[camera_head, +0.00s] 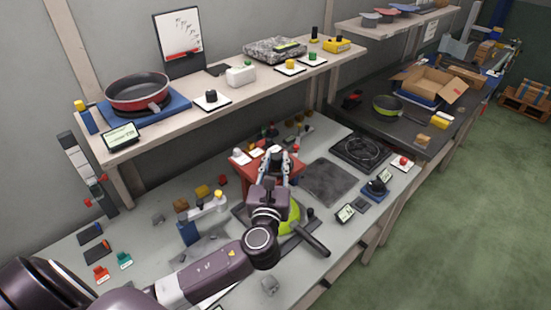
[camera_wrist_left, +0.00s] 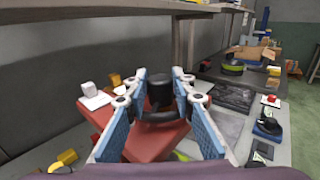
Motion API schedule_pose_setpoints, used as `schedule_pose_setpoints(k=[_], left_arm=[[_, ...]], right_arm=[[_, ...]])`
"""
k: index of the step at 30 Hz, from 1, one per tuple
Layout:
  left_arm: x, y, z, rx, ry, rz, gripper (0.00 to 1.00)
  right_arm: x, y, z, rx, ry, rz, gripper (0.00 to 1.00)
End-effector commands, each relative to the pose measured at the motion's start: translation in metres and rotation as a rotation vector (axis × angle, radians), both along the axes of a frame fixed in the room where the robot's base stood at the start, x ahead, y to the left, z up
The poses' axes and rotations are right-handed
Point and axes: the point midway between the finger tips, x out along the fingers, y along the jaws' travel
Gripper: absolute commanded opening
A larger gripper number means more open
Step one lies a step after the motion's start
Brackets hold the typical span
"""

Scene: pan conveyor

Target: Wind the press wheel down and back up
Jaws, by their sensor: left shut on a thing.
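The press is a red block (camera_head: 248,170) on the grey workbench in the head view, and its red top (camera_wrist_left: 140,142) fills the middle of the left wrist view. A black wheel with an upright knob (camera_wrist_left: 158,92) sits on that top. My left gripper (camera_head: 277,158) reaches over the press from the front; in the wrist view its blue-padded fingers (camera_wrist_left: 160,80) stand on both sides of the black knob and are shut on the wheel. A lime-green pan (camera_head: 291,219) lies below my gripper, partly hidden by my arm. My right gripper is not in view.
A shelf (camera_head: 228,97) with a red pan (camera_head: 137,91) runs above the bench's back. A dark square plate (camera_head: 326,180) and a black coil burner (camera_head: 362,150) lie right of the press. The green pan's black handle (camera_head: 312,239) points toward the front edge. Small coloured blocks stand left.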

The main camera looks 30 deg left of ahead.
Motion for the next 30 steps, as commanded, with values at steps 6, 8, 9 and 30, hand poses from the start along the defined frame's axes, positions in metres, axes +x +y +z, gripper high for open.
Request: schedule_pose_setpoints(k=[6, 8, 9, 30], left_arm=[[0.0, 0.0, 0.0, 0.0, -0.001, 0.006, 0.0], [0.0, 0.0, 0.0, 0.0, -0.001, 0.006, 0.0], [0.0, 0.0, 0.0, 0.0, -0.001, 0.005, 0.0], [-0.013, -0.006, -0.001, 0.001, 0.001, 0.003, 0.41]], right_arm=[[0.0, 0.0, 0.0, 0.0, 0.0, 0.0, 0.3], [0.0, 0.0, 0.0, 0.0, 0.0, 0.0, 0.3], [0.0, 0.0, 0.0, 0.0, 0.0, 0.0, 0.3], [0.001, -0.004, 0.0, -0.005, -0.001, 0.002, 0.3]])
